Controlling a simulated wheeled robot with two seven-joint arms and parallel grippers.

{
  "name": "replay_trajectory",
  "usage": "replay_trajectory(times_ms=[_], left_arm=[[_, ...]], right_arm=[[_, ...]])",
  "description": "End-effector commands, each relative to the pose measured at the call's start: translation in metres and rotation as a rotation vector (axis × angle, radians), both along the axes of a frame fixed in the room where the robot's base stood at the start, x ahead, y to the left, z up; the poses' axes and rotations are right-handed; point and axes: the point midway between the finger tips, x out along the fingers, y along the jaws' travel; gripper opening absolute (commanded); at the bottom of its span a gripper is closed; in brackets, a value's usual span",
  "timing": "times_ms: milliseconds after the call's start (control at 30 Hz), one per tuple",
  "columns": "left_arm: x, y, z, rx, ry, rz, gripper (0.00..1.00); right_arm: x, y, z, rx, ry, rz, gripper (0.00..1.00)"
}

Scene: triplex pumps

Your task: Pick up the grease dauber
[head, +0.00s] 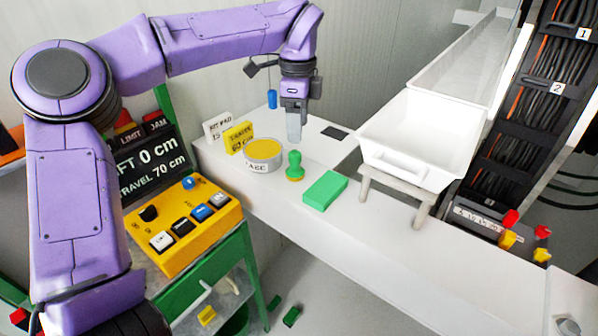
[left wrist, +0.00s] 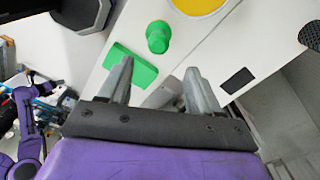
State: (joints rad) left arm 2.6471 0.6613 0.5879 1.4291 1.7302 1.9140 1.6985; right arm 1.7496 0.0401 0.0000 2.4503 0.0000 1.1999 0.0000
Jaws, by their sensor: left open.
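The grease dauber (head: 294,166), a green knob-handled piece with a wider base, stands upright on the white bench (head: 300,245). It also shows in the left wrist view (left wrist: 158,37), beyond the fingertips. A round grey tin (head: 263,155) with a yellow top stands just left of it; its label partly reads "EASE". My left gripper (head: 295,133) points down above and behind the dauber, apart from it. In the left wrist view its fingers (left wrist: 158,75) are spread with nothing between them. My right gripper is not seen.
A flat green block (head: 325,190) lies right of the dauber. A white tub (head: 420,137) on a stand is further right. Small white (head: 217,126) and yellow (head: 239,137) signs stand behind the tin. A yellow button box (head: 183,228) sits at left. The front bench is clear.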

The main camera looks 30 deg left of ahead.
Motion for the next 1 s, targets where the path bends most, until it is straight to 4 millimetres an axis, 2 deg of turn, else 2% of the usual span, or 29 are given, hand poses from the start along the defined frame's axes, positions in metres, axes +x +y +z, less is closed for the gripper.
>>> replay_trajectory(times_ms=[100,267,367,467,533,633,833,1000], left_arm=[[-0.003,0.003,-0.022,-0.002,0.006,0.003,0.63],[-0.004,0.005,-0.043,-0.002,0.004,0.008,0.63],[-0.006,0.005,-0.055,-0.001,0.006,0.006,0.63],[-0.009,0.004,-0.073,-0.002,0.007,0.005,0.63],[-0.008,0.004,-0.086,-0.001,0.005,0.005,0.63],[-0.007,0.004,-0.096,-0.001,0.003,0.005,0.63],[-0.006,0.003,-0.097,0.001,0.001,0.004,0.63],[-0.006,0.003,-0.097,0.001,0.001,0.003,0.08]], right_arm=[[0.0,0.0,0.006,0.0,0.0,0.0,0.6],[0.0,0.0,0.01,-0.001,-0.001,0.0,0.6],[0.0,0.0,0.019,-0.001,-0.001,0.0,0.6],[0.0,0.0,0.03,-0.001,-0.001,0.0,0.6],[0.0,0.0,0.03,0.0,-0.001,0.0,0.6],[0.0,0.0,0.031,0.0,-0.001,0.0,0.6],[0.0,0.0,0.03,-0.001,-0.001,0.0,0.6],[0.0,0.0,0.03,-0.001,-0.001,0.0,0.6]])
